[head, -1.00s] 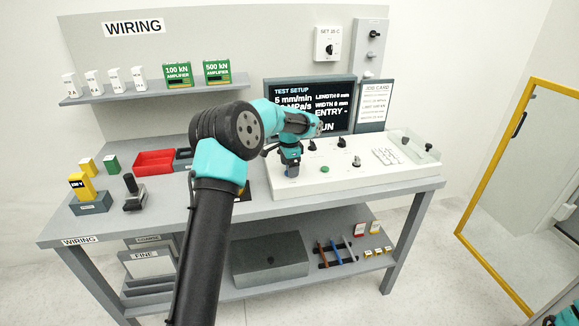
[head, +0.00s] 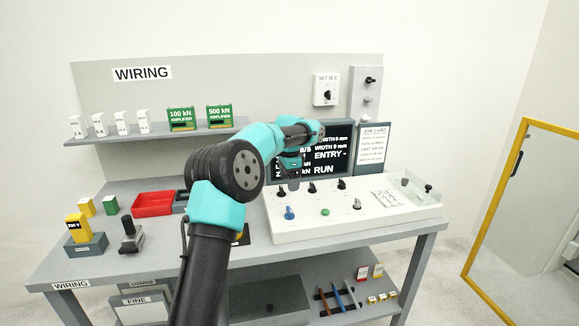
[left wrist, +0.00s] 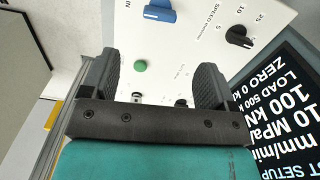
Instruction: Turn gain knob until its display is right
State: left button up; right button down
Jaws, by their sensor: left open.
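The blue knob (head: 290,213) stands at the front left of the white control panel. It also shows in the left wrist view (left wrist: 159,11), where the letters "IN" sit beside it and the rest of that label is cut off. My left gripper (left wrist: 160,88) is open and empty between its fingers. In the head view my left gripper (head: 293,182) hangs above the panel's back left, apart from the blue knob. The display (head: 335,160) is partly hidden by my arm; "WIDTH 0 mm", "ENTRY -" and "RUN" are readable. The right gripper is out of view.
The panel (head: 385,213) also carries several black knobs, among them a speed knob (left wrist: 238,36), and a green button (head: 325,212). A job card (head: 373,145) stands right of the display. A red tray (head: 153,204) and yellow block (head: 77,226) are at the left.

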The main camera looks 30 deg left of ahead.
pick_arm(q)
notch_tip(320, 180, up, 5)
jog(key=shift+r, duration=0.1)
dwell(0.6)
